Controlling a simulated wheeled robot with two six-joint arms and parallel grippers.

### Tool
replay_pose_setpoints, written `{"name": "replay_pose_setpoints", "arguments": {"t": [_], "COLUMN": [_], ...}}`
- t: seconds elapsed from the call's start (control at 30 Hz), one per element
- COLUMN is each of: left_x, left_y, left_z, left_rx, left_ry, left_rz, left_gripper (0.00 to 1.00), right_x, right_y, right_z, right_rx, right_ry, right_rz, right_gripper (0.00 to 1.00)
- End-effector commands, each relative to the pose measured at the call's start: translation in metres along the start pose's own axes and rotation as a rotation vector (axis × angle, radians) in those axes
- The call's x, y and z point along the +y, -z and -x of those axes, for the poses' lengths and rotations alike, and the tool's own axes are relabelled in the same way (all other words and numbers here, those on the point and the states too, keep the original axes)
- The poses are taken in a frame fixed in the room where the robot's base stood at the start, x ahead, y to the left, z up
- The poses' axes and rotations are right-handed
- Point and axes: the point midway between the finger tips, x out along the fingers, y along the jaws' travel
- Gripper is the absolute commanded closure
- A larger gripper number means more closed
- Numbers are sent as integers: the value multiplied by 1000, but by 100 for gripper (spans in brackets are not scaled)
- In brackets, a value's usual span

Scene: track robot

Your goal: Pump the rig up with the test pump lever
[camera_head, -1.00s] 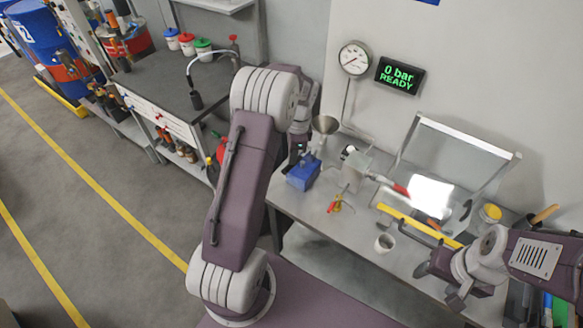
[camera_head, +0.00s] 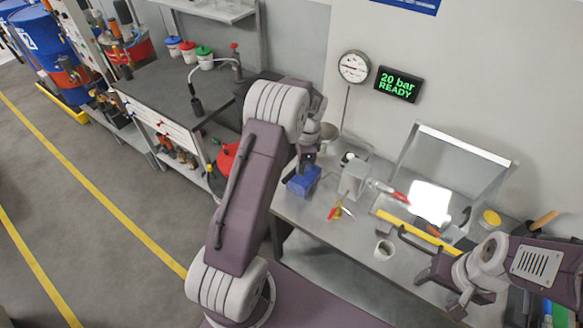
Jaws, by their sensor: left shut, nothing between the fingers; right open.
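The blue test pump (camera_head: 303,181) stands at the left end of the metal bench. My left gripper (camera_head: 306,160) is shut just above and behind it; my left arm covers much of this area. I cannot make out the pump lever or whether the gripper touches it. The display (camera_head: 398,84) on the wall reads "20 bar READY". A round gauge (camera_head: 354,66) hangs left of it, its reading too small to tell. The grey rig block (camera_head: 354,178) stands right of the pump, with a red-handled part (camera_head: 392,193) beside it. My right gripper (camera_head: 441,286) is open and empty near the bench front.
A dark workbench (camera_head: 180,95) with lidded pots is at the left.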

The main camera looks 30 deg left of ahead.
Motion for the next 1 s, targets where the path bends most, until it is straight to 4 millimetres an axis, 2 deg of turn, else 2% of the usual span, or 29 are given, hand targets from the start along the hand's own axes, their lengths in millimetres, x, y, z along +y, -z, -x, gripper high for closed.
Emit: {"name": "replay_pose_setpoints", "arguments": {"t": [0.03, 0.27, 0.37, 0.73, 0.83, 1.0], "left_x": [1, 0, 0, 0, 1, 1], "left_y": [4, 3, 4, 6, 6, 6], "left_z": [4, 1, 7, 76, 87, 93], "left_rx": [0, -1, 0, 0, -2, -2], "left_ry": [-1, -1, 1, 3, 1, -1], "left_rz": [-2, 0, 0, 0, -1, -1], "left_gripper": [100, 100, 100, 100, 100, 100], "right_x": [0, 0, 0, 0, 0, 0], "right_y": [1, 0, 0, -1, -1, -1], "right_z": [6, 2, 0, -13, -13, -13], "right_rx": [0, 0, 0, 0, 0, 0], "right_ry": [0, 0, 0, 0, 0, 0], "right_rz": [0, 0, 0, 0, 0, 0], "right_gripper": [38, 38, 38, 38, 38, 38]}}
